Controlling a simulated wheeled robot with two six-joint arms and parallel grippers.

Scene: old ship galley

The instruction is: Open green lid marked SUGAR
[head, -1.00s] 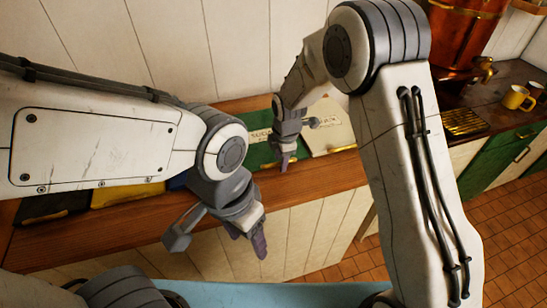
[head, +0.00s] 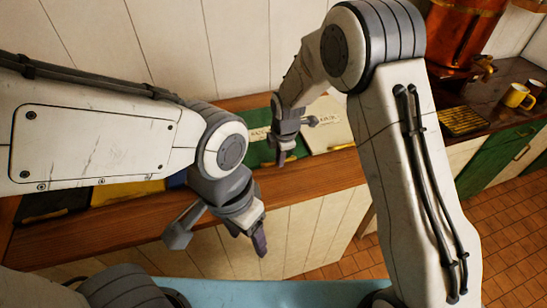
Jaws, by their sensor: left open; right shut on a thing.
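The green lid (head: 262,152) lies in the wooden counter against the back wall, with a pale label at its upper edge, partly hidden by my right gripper. The label's lettering is too small to read surely. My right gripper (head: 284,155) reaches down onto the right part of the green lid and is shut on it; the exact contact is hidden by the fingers. My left gripper (head: 219,240) is open and empty, in front of the counter's front edge and apart from the lid.
A cream lid (head: 335,138) with a label sits just right of the green one. Yellow (head: 125,191), dark (head: 50,203) and blue lids lie to the left, partly behind my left arm. Yellow mugs (head: 516,96) and a copper vessel (head: 461,38) stand on the right counter.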

